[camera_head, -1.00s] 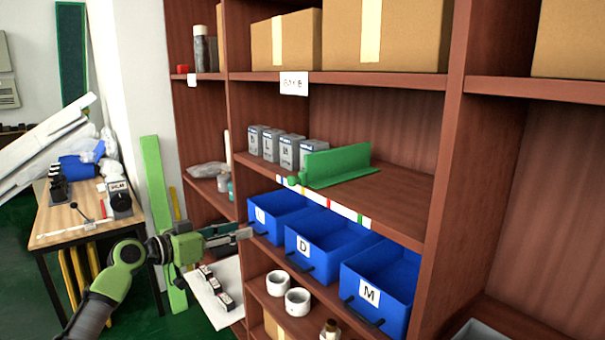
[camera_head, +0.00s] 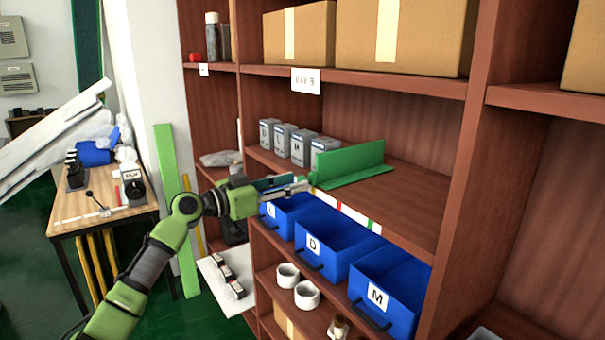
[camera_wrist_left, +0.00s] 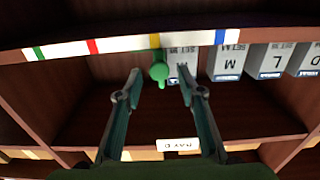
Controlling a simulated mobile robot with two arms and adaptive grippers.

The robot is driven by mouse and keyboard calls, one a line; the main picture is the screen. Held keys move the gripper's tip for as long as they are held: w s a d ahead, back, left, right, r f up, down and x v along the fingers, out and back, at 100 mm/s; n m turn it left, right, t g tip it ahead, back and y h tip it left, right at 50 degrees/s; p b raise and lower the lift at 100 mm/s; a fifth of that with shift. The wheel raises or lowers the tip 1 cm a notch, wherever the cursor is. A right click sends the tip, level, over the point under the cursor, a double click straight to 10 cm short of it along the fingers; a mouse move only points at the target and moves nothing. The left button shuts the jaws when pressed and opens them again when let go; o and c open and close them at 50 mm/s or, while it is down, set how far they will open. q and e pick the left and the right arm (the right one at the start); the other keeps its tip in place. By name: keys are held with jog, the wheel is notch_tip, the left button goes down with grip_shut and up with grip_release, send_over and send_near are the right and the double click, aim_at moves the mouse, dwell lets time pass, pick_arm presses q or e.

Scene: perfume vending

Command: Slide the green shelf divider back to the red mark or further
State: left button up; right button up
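The green shelf divider (camera_head: 350,163) stands upright on the middle shelf, to the right of several small grey boxes (camera_head: 298,150). Its round green knob (camera_wrist_left: 159,72) is near the yellow mark (camera_wrist_left: 155,41) on the shelf-edge strip. The red mark (camera_head: 341,207) lies farther right along the strip; it also shows in the left wrist view (camera_wrist_left: 92,46). My left gripper (camera_head: 303,185) is in front of the shelf edge at the knob. In the left wrist view its two fingers (camera_wrist_left: 160,82) are apart, with the knob between their tips and gaps visible on both sides. My right gripper is out of view.
Blue bins (camera_head: 326,244) stand just below the strip. The shelf right of the divider (camera_head: 405,205) is bare up to the upright (camera_head: 472,170). Cardboard boxes (camera_head: 400,38) sit above. A side table (camera_head: 85,219) is at the left.

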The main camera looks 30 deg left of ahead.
pick_arm(q)
jog(key=x, duration=0.2)
jog(key=shift+w+d+r+p, duration=0.1)
jog(key=shift+w+r+p, duration=0.1)
jog(key=shift+p, duration=0.15)
jog(key=shift+w+d+f, duration=0.2)
jog(key=shift+w+d, duration=0.05)
jog(key=shift+w, duration=0.35)
jog(key=shift+c, duration=0.7)
grip_shut()
jog(key=shift+d, duration=0.1)
